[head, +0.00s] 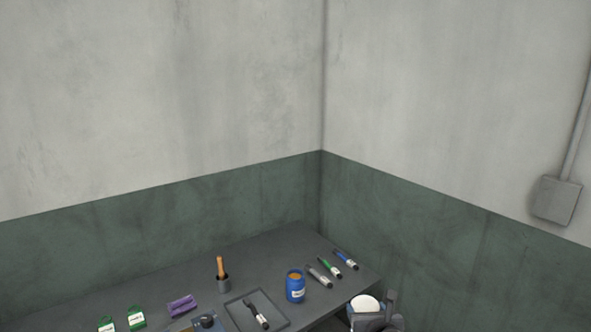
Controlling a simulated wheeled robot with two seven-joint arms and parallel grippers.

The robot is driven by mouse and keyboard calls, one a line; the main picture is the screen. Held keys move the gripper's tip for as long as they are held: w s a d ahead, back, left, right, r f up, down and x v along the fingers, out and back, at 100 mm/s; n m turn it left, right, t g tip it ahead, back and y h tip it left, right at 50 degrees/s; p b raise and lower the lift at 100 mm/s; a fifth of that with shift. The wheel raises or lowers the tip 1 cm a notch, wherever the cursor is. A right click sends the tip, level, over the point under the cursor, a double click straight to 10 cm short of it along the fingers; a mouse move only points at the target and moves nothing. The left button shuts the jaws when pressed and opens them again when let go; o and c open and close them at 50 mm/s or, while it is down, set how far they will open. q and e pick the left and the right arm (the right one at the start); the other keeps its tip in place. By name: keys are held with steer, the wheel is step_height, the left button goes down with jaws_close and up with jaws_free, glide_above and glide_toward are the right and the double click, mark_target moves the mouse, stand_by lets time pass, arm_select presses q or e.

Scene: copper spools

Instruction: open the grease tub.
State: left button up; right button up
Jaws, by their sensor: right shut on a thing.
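The grease tub (295,290) is a blue round tub with a pale label. It stands upright on the grey table near its right end. Its top is open and orange-brown grease shows inside. My right gripper (368,312) is at the bottom right, just off the table's right edge. It is shut on a round cream-white disc that looks like the tub's lid (365,303), apart from the tub and to its right. My left gripper is not in view.
Left of the tub, a shallow grey tray (236,316) holds a dark marker-like tool (257,315). Several pens lie right of the tub, including a green one (329,267). A cup (223,285) holds a wooden-handled tool. A purple packet (182,306) and green packets (137,317) lie further left.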

steer(key=s+d+f, duration=0.3)
steer(key=s+f, duration=0.2)
steer(key=f, duration=0.3)
steer(key=shift+f, duration=0.25)
